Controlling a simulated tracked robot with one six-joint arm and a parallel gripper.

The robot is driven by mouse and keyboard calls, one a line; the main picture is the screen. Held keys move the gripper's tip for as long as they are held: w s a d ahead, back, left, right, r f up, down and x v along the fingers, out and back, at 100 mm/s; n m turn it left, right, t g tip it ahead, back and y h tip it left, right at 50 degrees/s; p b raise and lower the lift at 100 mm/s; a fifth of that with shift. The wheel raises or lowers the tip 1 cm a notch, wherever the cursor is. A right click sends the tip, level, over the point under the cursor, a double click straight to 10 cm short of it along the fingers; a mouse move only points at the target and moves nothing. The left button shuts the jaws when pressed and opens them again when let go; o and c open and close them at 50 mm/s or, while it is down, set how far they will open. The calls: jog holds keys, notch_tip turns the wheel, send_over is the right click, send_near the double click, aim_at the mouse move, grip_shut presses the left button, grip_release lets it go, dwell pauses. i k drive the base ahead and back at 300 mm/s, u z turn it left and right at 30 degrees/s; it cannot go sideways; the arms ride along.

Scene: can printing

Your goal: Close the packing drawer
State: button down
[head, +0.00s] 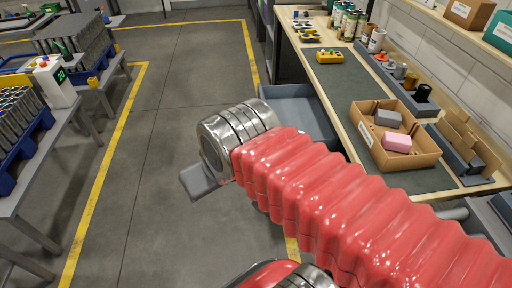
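The packing drawer (303,108) is a blue-grey open tray that sticks out from under the left side of the workbench. Its inside shows in the head view and the part I can see looks empty. My arm in its red ribbed sleeve covers its near part. My gripper (197,181) shows only as a grey piece below the metal wrist, to the left of the drawer and over the floor. The wrist hides the rest of it. I cannot tell whether the fingers are open or whether they touch the drawer.
The workbench (344,90) carries a cardboard box (408,155) with pink and grey blocks, a yellow control box (329,56) and several cans.

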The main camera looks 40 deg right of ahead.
aim_at(297, 106)
jog(key=u, duration=0.05)
jog(key=i, duration=1)
jog(key=z, duration=0.05)
